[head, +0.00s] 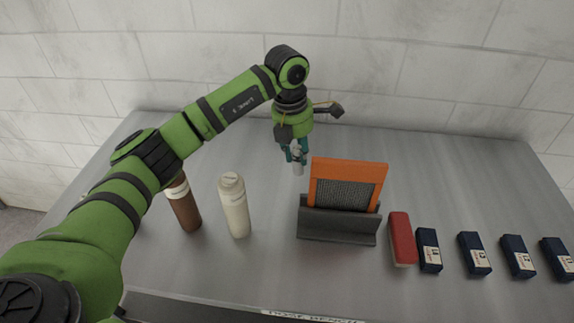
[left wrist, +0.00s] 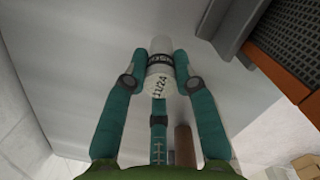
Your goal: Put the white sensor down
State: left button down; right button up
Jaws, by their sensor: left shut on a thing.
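The white sensor (head: 298,168) is a small white cylinder below my left gripper (head: 297,153), behind and left of the orange panel. My right gripper is not in view.
An orange-framed panel (head: 372,172) stands in a dark holder (head: 338,225) close to the gripper. A white bottle (head: 235,208) and a brown bottle (head: 184,207) stand left. A red block (head: 402,240) and several navy boxes (head: 428,250) lie right. The bench's back right is clear.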

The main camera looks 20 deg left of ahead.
pick_arm(q)
jog(key=f, duration=0.1)
jog(key=s+a+f+p, duration=0.1)
jog(key=f, duration=0.1)
jog(key=a+f+p, duration=0.1)
jog(key=shift+s+a+f, duration=0.2)
jog(key=shift+s+f, duration=0.15)
jog(key=shift+f, duration=0.05)
jog(key=shift+f+p, duration=0.35)
jog(key=shift+f, duration=0.15)
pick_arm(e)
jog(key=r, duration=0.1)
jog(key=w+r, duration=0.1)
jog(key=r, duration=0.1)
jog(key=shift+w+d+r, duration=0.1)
pick_arm(q)
jog(key=shift+f, duration=0.1)
jog(key=c, duration=1)
grip_release()
